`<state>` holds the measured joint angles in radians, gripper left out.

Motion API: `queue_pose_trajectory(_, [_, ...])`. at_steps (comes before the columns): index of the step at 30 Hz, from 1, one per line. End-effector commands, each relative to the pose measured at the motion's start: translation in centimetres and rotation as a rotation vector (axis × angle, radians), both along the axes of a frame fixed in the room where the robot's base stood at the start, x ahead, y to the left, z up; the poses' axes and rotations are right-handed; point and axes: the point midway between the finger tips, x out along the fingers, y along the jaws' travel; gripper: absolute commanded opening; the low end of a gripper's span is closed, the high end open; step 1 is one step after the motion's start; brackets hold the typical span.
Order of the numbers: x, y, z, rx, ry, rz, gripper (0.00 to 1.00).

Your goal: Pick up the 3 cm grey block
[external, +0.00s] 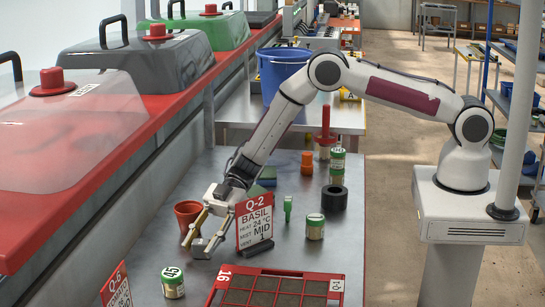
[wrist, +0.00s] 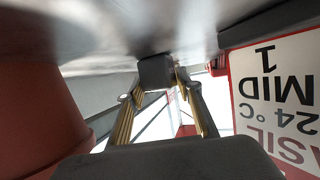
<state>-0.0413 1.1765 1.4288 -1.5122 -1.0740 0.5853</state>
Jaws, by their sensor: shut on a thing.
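The grey block (wrist: 155,73) is a small dark cube between the tips of my gripper (wrist: 156,88) in the wrist view. My gripper's two gold-padded fingers are closed on its sides. In the external view my gripper (external: 196,245) points down low over the grey table, and the grey block (external: 199,249) shows between its fingertips, partly hidden. The block is at or very near the table surface; I cannot tell whether it touches.
A terracotta pot (external: 187,212) stands close beside my gripper, also large at left in the wrist view (wrist: 40,95). A red-and-white Q-2 sign (external: 255,222) stands close on the other side. A labelled jar (external: 172,284) and red-rimmed tray (external: 283,272) are nearer the camera.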

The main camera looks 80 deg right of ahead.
Motion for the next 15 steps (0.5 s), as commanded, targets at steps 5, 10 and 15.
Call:
queue_pose_trajectory(5, [0.0, 0.0, 0.7, 0.001, -0.001, 0.000, 0.13])
queue_pose_trajectory(10, [0.1, 0.0, 2.2, 0.001, -0.003, 0.000, 0.13])
queue_pose_trajectory(15, [0.1, 0.0, 4.3, 0.000, -0.002, 0.000, 0.13])
